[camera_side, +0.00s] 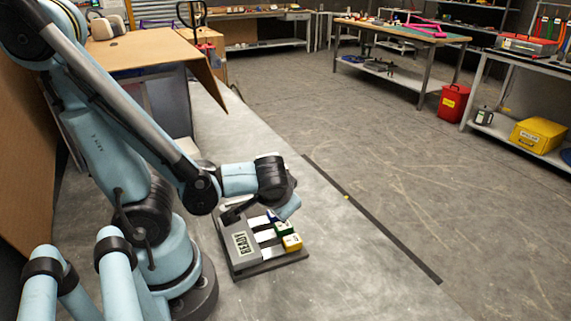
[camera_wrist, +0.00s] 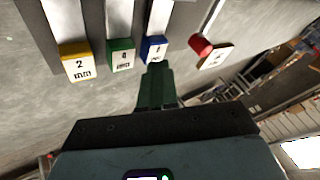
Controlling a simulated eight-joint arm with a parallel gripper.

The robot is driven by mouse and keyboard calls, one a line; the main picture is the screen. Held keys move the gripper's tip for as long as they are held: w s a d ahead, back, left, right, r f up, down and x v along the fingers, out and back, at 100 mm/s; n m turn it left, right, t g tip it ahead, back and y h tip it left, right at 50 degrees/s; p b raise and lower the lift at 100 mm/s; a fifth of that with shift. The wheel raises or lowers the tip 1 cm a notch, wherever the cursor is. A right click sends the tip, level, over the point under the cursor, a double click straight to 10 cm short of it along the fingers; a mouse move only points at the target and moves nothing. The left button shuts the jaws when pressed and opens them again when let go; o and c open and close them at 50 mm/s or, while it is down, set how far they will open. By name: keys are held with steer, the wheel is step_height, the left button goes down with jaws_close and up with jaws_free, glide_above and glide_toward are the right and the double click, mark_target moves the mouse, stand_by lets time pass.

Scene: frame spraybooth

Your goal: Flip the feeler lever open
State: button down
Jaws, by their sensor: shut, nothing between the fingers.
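The feeler block (camera_side: 243,244), marked READY, lies on the bench with several metal levers with coloured ends. In the wrist view a yellow end (camera_wrist: 77,61) reads 2 mm, a green end (camera_wrist: 121,54) reads 4 mm, and a blue end (camera_wrist: 153,48) has a number too small to read. A red end (camera_wrist: 200,45) sits at a different angle beside a white labelled face (camera_wrist: 217,57). My gripper (camera_wrist: 157,70) is shut and empty, its tips just below the blue end; I cannot tell if they touch. In the side view my gripper (camera_side: 287,208) hangs over the block's far side, hiding the red end.
The grey bench around the block is clear. A dark strip (camera_side: 370,217) runs along the right. Worktables (camera_side: 400,30), a red bin (camera_side: 453,102) and a yellow box (camera_side: 539,135) are far off.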

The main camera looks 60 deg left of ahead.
steer(key=shift+w+a+f, duration=0.1)
steer(key=shift+a+f, duration=0.2)
steer(key=shift+f, duration=0.15)
steer(key=shift+s+a, duration=0.2)
steer(key=shift+a, duration=0.8)
steer(key=shift+s+a, duration=0.2)
steer(key=shift+a, duration=0.75)
steer(key=shift+w+a+n+g, duration=0.2)
steer(key=shift+a+n+g, duration=0.15)
steer(key=shift+n, duration=0.15)
steer(key=shift+w+a+n+g+y, duration=0.3)
steer(key=shift+a+n+g, duration=0.15)
steer(key=shift+a+n, duration=0.4)
steer(key=a+n+g, duration=0.1)
steer(key=n, duration=0.1)
steer(key=a+n+g, duration=0.1)
steer(key=n, duration=0.1)
steer(key=shift+w+a, duration=0.1)
steer(key=shift+a, duration=0.3)
steer(key=a+n+g, duration=0.2)
steer(key=n, duration=0.1)
steer(key=shift+s+a, duration=0.3)
steer(key=shift+s, duration=0.05)
steer(key=shift+s+a, duration=0.5)
steer(key=shift+a, duration=0.5)
